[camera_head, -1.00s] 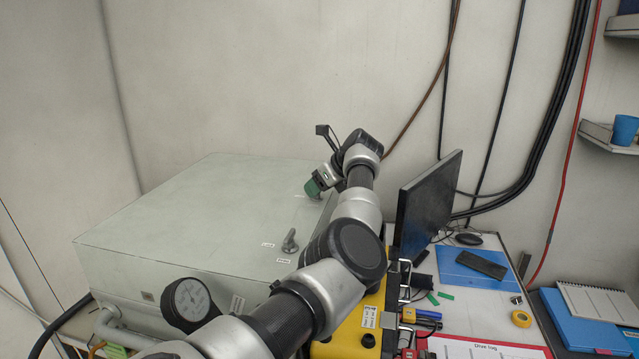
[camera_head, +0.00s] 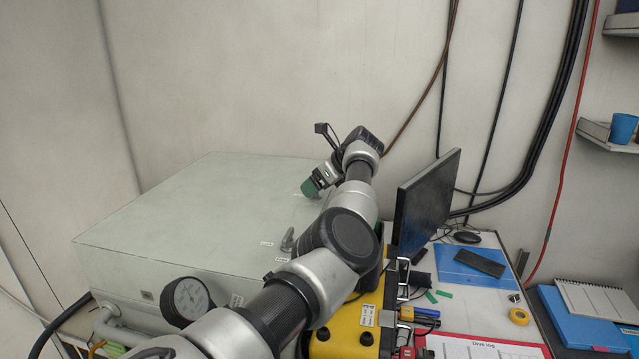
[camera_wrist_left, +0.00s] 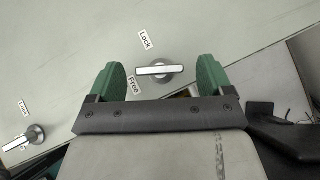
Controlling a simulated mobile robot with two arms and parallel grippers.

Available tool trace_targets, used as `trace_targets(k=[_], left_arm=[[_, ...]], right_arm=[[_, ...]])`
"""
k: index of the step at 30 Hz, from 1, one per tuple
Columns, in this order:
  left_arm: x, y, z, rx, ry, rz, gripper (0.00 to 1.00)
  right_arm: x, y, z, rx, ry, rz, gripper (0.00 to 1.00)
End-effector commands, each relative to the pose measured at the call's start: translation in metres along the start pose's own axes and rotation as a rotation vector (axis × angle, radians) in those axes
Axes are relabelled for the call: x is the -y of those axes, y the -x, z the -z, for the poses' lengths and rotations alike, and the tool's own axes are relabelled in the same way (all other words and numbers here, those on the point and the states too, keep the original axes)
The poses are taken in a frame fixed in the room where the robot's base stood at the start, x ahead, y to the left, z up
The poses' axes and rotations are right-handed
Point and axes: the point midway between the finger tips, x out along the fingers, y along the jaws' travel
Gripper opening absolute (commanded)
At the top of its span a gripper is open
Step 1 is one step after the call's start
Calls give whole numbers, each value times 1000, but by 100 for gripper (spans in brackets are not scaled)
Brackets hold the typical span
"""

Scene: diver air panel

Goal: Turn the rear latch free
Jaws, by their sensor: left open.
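The rear latch (camera_wrist_left: 160,70) is a small silver handle on a round base on top of the pale grey-green box (camera_head: 150,240). In the left wrist view its bar lies roughly level across the picture, with a Lock label (camera_wrist_left: 146,39) above its left end and a Free label (camera_wrist_left: 134,88) below it. My left gripper (camera_wrist_left: 162,80) is open, with one green finger on each side of the latch and a visible gap to each. In the head view the left gripper (camera_head: 310,187) is at the box's far right corner and hides the rear latch.
A second latch (camera_head: 288,240) stands on the box's nearer right side, partly behind my arm. A yellow case (camera_head: 345,335) and a monitor (camera_head: 427,203) stand to the right.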

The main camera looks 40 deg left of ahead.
Motion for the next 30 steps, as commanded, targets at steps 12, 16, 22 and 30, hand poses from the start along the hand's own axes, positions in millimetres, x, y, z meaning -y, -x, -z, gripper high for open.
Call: trace_targets(k=[12,16,22,30], left_arm=[[1,39,3,-1,0,4,81],[1,66,2,-1,-1,5,81],[1,98,1,0,-1,2,81],[0,109,1,0,-1,0,81]], right_arm=[[0,-17,-2,0,0,0,43],[1,-24,-2,0,0,0,43],[1,-27,-3,0,0,0,43],[1,-27,-3,0,0,1,43]])
